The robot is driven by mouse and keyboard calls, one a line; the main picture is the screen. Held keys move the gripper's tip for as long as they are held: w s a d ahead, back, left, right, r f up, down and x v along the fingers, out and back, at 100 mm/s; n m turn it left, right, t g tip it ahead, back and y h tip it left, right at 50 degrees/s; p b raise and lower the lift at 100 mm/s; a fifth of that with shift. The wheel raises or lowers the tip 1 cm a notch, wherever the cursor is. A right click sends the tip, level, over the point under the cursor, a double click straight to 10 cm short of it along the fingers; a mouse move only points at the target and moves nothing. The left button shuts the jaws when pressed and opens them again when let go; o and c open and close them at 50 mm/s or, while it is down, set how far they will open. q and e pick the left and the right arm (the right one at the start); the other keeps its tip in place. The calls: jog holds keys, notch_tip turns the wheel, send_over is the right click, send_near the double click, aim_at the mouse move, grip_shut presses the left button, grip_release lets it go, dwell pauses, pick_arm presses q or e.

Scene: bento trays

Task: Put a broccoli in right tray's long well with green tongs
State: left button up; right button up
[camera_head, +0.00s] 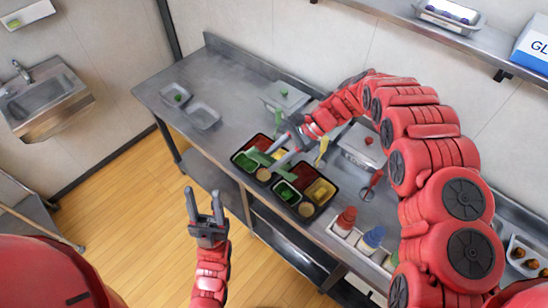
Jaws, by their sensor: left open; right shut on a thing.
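Two black bento trays lie side by side on the steel counter. The left tray (238,152) and the right tray (328,203) each show green, red, yellow and brown contents in their wells. My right gripper (287,141) is above the trays, shut on the green tongs (281,171), which reach down over them. I cannot tell whether the tongs hold anything. A small green piece that looks like broccoli (178,97) sits in a metal pan (170,87) at the counter's far left. My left gripper (204,196) is open and empty, in front of the counter over the floor.
A second metal pan (203,117) stands beside the first. The counter between pans and trays is clear.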

notch_tip(320, 180, up, 8)
jog(key=p, duration=0.3)
jog(key=shift+p, duration=0.35)
jog(key=shift+w, duration=0.15)
